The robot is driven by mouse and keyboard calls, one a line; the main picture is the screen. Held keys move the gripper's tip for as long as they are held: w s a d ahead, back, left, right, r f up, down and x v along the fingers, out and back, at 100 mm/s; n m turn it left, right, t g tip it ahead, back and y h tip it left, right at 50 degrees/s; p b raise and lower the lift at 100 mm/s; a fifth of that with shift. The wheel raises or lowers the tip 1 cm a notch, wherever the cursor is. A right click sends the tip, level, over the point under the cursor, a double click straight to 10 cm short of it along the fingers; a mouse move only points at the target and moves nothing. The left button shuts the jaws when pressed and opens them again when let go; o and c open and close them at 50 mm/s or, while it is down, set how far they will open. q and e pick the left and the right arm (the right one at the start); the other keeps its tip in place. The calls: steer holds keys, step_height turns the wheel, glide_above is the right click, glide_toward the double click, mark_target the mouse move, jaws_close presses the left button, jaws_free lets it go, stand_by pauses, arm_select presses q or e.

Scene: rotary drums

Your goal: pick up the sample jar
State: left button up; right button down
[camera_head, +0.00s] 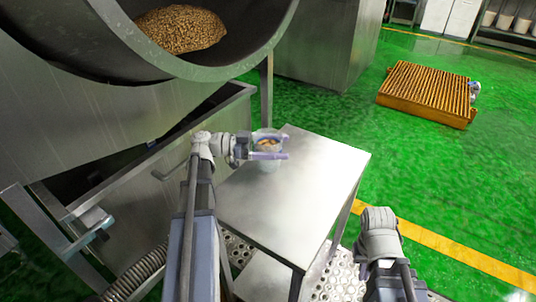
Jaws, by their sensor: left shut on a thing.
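The sample jar (267,145) is a small clear jar with orange-brown contents, near the far left edge of the steel table (310,190). My left gripper (272,147) reaches in from the left, and its two purple fingers are shut on the jar, one on each side. The jar looks upright; I cannot tell whether its base touches the table top. My right arm shows at the lower right, away from the jar, and its fingers are not visible.
A large steel drum (215,73) with brown pellets (176,29) opens above, at upper left. A steel trough (215,110) stands below it. An orange slatted pallet (425,92) lies on the green floor at right. The table's front and right are clear.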

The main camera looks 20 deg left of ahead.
arm_select(q)
jaws_close()
step_height(320, 180, up, 10)
steer(key=p, duration=1)
steer(key=shift+d, duration=0.1)
